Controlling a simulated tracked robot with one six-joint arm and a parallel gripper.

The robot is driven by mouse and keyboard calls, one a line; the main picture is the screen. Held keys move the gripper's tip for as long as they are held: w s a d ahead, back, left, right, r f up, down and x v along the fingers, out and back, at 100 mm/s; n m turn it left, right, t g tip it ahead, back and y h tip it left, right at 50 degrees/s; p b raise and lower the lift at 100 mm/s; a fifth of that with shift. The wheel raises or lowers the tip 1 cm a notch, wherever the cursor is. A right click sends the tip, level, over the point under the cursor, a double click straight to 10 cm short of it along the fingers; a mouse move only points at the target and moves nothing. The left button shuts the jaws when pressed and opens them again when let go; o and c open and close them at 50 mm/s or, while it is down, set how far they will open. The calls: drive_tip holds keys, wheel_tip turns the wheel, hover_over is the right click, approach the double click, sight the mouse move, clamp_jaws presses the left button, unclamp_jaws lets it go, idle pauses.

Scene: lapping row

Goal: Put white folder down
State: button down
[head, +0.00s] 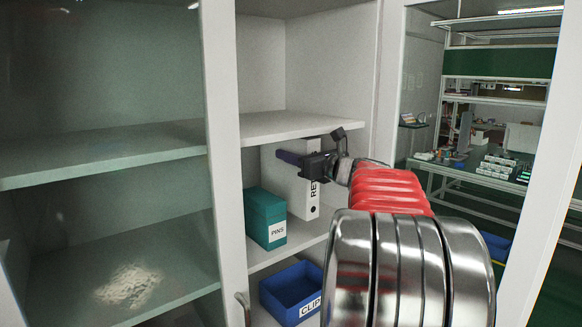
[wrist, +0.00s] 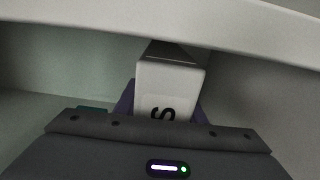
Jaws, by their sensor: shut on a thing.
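The white folder (head: 300,189), lettered on its spine, stands upright on the middle shelf level of the open cabinet. My gripper (head: 301,160) is shut on its upper part, one purple finger showing on the left side. In the wrist view the white folder (wrist: 168,88) is between the two purple fingers, close beneath the shelf above. Whether its bottom touches the shelf I cannot tell for sure.
A teal box (head: 266,217) labelled PINS stands left of the folder. A blue bin (head: 293,292) labelled CLIP sits one level lower. The upper shelf (head: 290,127) is close above my gripper. Glass doors stand on both sides.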

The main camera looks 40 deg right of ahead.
sight(291, 167)
wheel_tip(291, 167, down, 3)
drive_tip(key=shift+f, duration=0.2)
drive_tip(key=shift+w+a, duration=0.1)
drive_tip(key=c, duration=1.5)
unclamp_jaws()
drive_tip(key=shift+f, duration=0.1)
drive_tip(key=o, duration=0.3)
drive_tip(key=shift+o, duration=0.2)
drive_tip(key=shift+s, duration=0.2)
